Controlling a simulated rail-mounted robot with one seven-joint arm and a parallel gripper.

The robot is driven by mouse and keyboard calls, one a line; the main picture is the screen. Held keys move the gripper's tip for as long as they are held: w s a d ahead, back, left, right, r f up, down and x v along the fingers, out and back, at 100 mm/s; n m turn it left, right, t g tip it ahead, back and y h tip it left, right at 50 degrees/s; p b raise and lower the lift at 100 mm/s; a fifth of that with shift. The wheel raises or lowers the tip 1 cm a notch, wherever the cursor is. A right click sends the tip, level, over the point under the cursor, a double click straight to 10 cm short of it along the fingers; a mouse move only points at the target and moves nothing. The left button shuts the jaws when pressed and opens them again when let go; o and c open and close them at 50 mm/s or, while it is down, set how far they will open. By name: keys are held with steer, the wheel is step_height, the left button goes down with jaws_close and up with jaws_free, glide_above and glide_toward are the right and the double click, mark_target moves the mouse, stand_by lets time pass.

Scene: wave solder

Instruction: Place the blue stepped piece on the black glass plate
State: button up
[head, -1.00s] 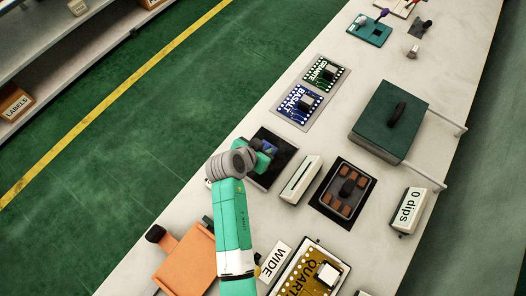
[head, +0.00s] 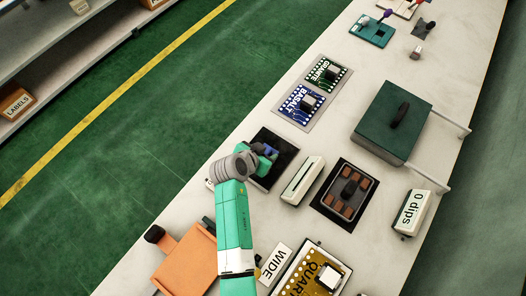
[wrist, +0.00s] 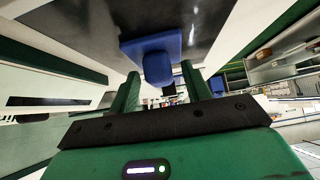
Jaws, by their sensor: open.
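The blue stepped piece (wrist: 155,52) shows in the wrist view as a flat wider part with a rounded smaller part. It appears to rest against the black glass plate (wrist: 95,22); exact contact is hard to tell. In the head view the plate (head: 288,161) lies on the bench, and a bit of the blue piece (head: 270,150) shows beside my gripper. My gripper (wrist: 160,78) is open, its two green fingers apart on either side of the piece's smaller part. In the head view my gripper (head: 264,156) is over the plate, partly hidden by my wrist.
A white slotted block (head: 302,180) stands right of the plate, then a black tray (head: 345,192) with brown pads. The BASALT board (head: 300,104) and GRANITE board lie beyond. A dark green lidded box (head: 393,122) stands at right. An orange piece (head: 187,260) lies near.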

steer(key=p+v, duration=0.2)
steer(key=v, duration=1)
steer(key=shift+r+p, duration=0.15)
steer(key=shift+p, duration=0.15)
